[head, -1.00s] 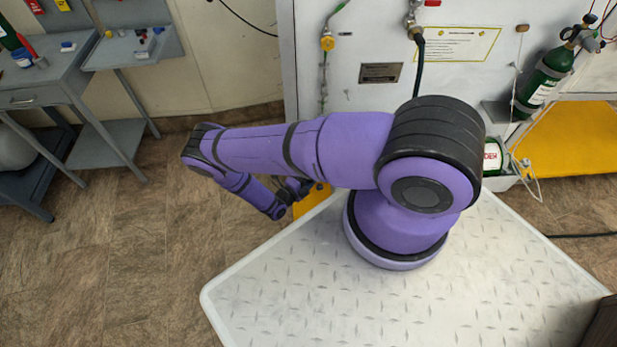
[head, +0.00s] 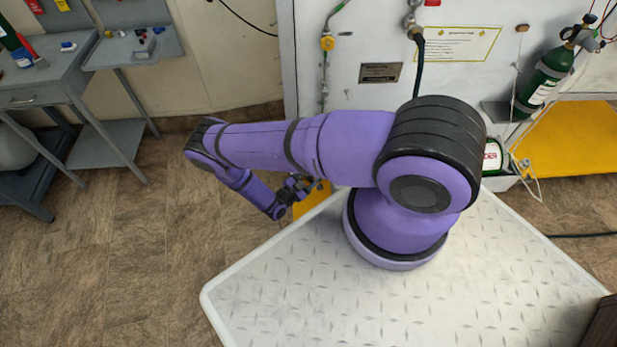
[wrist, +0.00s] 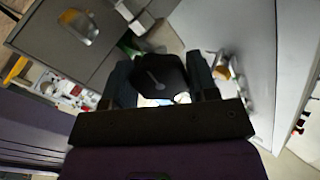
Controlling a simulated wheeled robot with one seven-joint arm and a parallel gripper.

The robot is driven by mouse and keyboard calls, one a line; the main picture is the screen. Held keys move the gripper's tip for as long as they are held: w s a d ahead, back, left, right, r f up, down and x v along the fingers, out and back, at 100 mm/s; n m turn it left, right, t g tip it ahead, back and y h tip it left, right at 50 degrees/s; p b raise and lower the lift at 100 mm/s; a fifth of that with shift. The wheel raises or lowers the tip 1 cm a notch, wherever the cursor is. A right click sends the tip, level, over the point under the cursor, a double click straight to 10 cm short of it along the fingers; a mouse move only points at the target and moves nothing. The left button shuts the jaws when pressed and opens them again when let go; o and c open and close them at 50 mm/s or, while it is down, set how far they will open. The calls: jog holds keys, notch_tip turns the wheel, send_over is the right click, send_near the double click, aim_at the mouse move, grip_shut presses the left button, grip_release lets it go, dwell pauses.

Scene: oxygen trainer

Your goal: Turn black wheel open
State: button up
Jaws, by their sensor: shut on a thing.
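The black wheel (wrist: 158,72) shows in the wrist view as a dark, many-sided knob with a pale line on its face. My gripper (wrist: 161,80) has one finger on each side of it and is shut on it. In the head view my gripper (head: 302,188) is small and dark at the end of the bent purple arm, in front of the white panel's lower left. The wheel cannot be made out there. The wheel's stem and mounting are hidden in the wrist view.
A green cylinder (head: 545,78) is at the right. A grey table (head: 50,90) stands at the left, with open floor (head: 140,240) before it.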

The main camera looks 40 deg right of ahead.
jog(key=shift+n, duration=1.1)
jog(key=o, duration=0.9)
jog(key=a, duration=0.3)
jog(key=s+a, duration=0.1)
jog(key=a, duration=0.6)
jog(key=shift+s+a, duration=0.25)
jog(key=shift+a, duration=0.1)
